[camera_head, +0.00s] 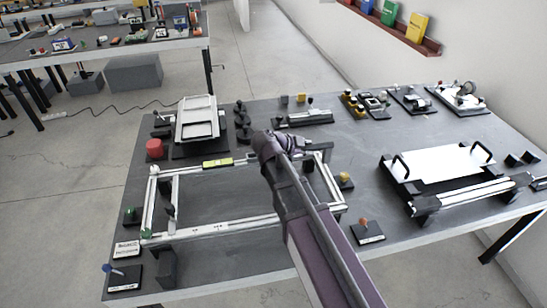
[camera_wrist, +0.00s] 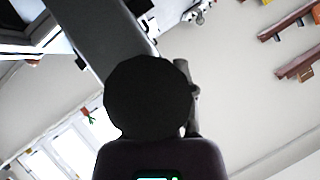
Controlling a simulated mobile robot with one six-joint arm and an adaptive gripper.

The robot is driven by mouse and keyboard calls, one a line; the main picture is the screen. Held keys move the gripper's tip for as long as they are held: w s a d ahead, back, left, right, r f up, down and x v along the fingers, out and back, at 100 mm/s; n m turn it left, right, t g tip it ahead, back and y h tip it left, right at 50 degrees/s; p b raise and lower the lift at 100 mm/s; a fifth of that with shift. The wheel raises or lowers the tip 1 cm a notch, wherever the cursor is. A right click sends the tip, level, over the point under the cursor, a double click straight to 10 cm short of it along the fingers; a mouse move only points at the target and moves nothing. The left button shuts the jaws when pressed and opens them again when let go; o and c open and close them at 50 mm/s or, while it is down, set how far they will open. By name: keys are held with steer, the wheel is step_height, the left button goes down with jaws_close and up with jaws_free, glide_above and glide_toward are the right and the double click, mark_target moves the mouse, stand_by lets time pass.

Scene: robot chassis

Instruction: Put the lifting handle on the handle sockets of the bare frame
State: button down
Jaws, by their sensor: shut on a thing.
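The bare frame (camera_head: 205,231) of pale metal profiles lies on the left half of the dark table in the head view. My arm crosses over its right side and hides part of it. I cannot make out its handle sockets. The dark body of my gripper (camera_wrist: 148,98) fills the lower middle of the wrist view; its fingertips are hidden. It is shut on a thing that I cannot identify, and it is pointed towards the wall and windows. I cannot make out a loose lifting handle in either view.
A white-topped chassis (camera_head: 440,166) with two black upright handles stands on the right. Several small parts line the back edge. The table between the frame and chassis is partly clear.

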steer(key=shift+w, duration=0.1)
steer(key=w+a+f+b, duration=0.1)
steer(key=w+a, duration=0.6)
steer(key=a, duration=0.4)
steer(key=shift+f, duration=0.15)
